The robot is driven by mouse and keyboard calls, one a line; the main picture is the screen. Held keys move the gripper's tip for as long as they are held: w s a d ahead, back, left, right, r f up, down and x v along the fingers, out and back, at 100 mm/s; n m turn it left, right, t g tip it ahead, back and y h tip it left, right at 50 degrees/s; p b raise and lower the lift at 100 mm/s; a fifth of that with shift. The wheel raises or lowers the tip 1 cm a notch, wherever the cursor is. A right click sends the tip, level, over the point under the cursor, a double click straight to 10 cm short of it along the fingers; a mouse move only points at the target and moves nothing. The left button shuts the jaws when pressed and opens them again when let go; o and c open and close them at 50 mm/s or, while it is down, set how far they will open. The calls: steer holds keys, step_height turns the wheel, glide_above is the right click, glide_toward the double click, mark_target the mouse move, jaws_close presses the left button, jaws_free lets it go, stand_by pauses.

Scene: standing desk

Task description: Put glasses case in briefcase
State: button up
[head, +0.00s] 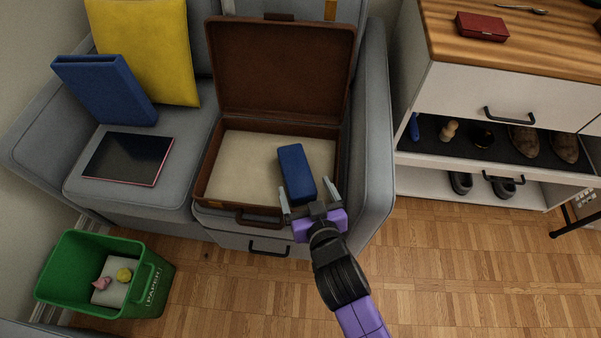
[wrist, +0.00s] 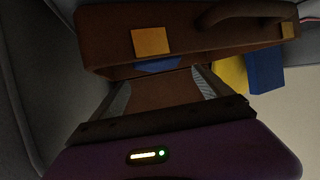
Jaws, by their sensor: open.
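A blue oblong case (head: 296,170), which looks like the glasses case, lies inside the open brown briefcase (head: 276,74), in its right half on the pale lining. The briefcase rests on the grey sofa with its lid raised. My gripper (head: 305,185) is open at the briefcase's front right, its fingers apart on either side of the blue case's near end in the head view. I cannot tell whether they touch it. The wrist view shows the brown briefcase wall (wrist: 210,48) close to the fingers and a blue sliver (wrist: 160,64) between them.
A blue binder-like box (head: 105,88), a yellow cushion (head: 165,50) and a dark flat tablet or book (head: 128,157) are on the sofa's left. A green paper bin (head: 150,285) stands front left. A cabinet at right carries a small red box (head: 482,26). The right armrest is beside the briefcase.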

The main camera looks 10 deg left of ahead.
steer(key=shift+v, duration=1.6)
steer(key=shift+a+r, duration=0.2)
steer(key=shift+r, duration=0.05)
steer(key=s+d+r+n+t+y, duration=0.1)
steer(key=s+r+t+y, duration=0.15)
steer(key=r, duration=0.35)
steer(key=s+d+r+m+h, duration=0.3)
steer(key=s+d+h, duration=0.1)
steer(key=s+d, duration=0.75)
steer(key=s+d+r+m+h, duration=0.2)
steer(key=s+d+r+h, duration=0.15)
steer(key=s+d, duration=0.8)
step_height(320, 180, up, 23)
steer(key=s+a+p, duration=0.2)
steer(key=p, duration=2.2)
steer(key=shift+s+a, duration=0.25)
steer(key=shift+s, duration=0.15)
